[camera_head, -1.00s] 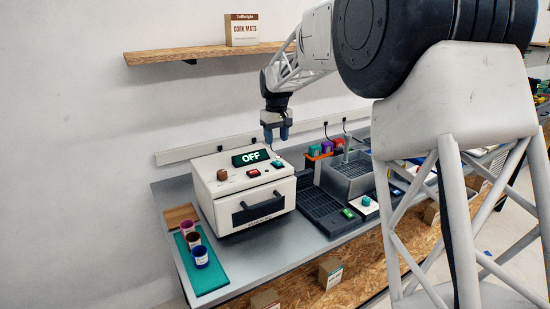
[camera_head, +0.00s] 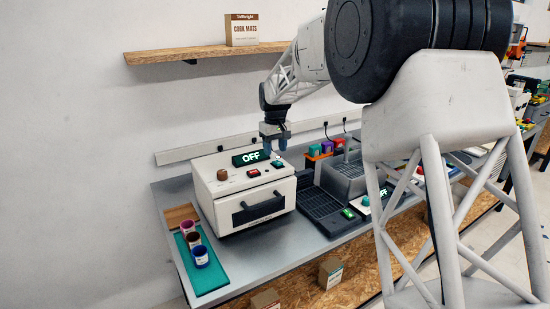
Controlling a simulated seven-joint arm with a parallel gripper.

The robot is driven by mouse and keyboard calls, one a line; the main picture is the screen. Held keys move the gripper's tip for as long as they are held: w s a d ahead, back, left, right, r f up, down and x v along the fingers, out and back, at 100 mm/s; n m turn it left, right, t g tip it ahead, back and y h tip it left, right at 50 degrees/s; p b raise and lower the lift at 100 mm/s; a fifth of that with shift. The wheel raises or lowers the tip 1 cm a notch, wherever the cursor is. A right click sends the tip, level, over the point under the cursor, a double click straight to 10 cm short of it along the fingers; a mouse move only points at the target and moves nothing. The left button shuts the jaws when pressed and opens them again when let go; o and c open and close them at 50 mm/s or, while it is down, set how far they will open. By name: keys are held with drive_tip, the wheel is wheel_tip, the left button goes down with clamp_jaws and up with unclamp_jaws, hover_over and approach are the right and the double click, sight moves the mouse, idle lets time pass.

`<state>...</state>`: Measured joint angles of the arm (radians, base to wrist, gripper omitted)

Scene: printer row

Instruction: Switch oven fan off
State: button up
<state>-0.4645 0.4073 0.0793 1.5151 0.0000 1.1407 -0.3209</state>
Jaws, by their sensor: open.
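The white oven (camera_head: 240,193) stands on the grey bench at the left. Its sloped top carries a dark display (camera_head: 249,157) reading OFF, a brown knob (camera_head: 222,174), a red rocker switch (camera_head: 253,173) and a green-topped switch (camera_head: 277,163) at the right. I cannot tell from labels which control is for the fan. Contact with the panel cannot be told.
A teal mat (camera_head: 208,274) with several small cups lies left of the oven. A dark drip tray (camera_head: 322,208) and grey basin (camera_head: 349,176) stand at its right. A shelf (camera_head: 200,52) with a cork mats box (camera_head: 242,30) hangs above.

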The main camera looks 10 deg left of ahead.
sight(277, 163)
drive_tip(key=shift+f, duration=1.95)
drive_tip(key=shift+c, duration=0.3)
